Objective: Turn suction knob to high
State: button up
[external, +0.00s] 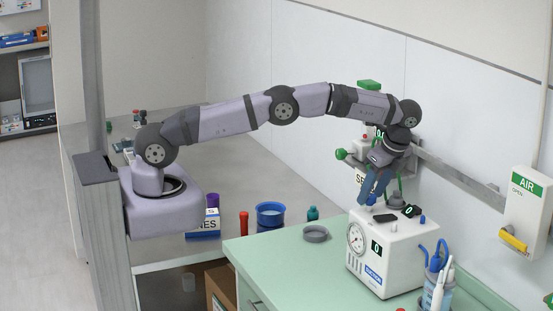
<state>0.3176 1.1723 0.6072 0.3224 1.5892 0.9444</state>
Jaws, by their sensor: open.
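The white suction unit (395,262) stands on the green counter, with a round gauge (356,238) and a blue label on its front. A black piece marked 0 (410,211) is on its top, and a black panel marked 0 (376,248) is on its front. Small dark parts (384,218) also sit on the top. I cannot tell which part is the suction knob or where it is set. My gripper (369,202), with blue fingers, points down just above the unit's top left side. It is open; contact with the unit cannot be made out.
A grey round dish (316,234) sits left of the unit. Blue tubes and a container (437,285) stand at its right. A wall rail (455,178) runs behind, with a white AIR box (524,215) with a yellow handle. The green counter (285,265) is clear at the front left.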

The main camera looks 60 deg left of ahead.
jog(key=shift+m, duration=0.3)
